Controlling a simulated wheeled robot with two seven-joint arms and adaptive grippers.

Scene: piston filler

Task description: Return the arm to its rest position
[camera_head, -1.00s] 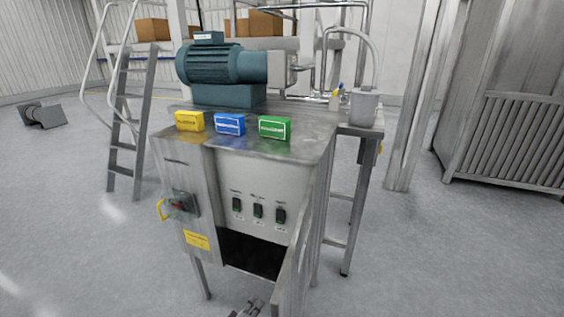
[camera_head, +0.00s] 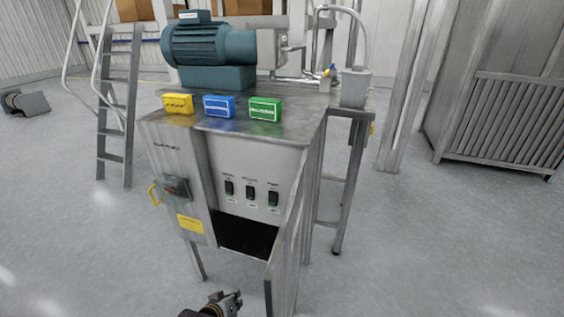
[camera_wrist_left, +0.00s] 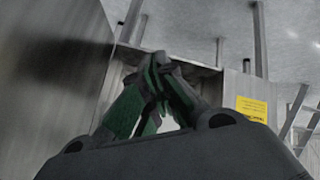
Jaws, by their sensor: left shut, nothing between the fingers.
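My left gripper (camera_head: 230,300) shows at the bottom edge of the head view, low in front of the machine's cabinet (camera_head: 172,150) and apart from it as far as I can tell. In the left wrist view its fingers (camera_wrist_left: 160,68) meet at the tips, shut with nothing between them. The cabinet's yellow label (camera_wrist_left: 252,108) shows behind them on the right. Most of the left arm is outside the head view. My right gripper is not in view.
The cabinet has an open panel door (camera_head: 287,245) and three switches (camera_head: 250,192). Yellow (camera_head: 178,103), blue (camera_head: 219,106) and green (camera_head: 265,109) boxes lie on its top, before a teal motor (camera_head: 208,55). A ladder (camera_head: 117,110) stands left. Floor in front is clear.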

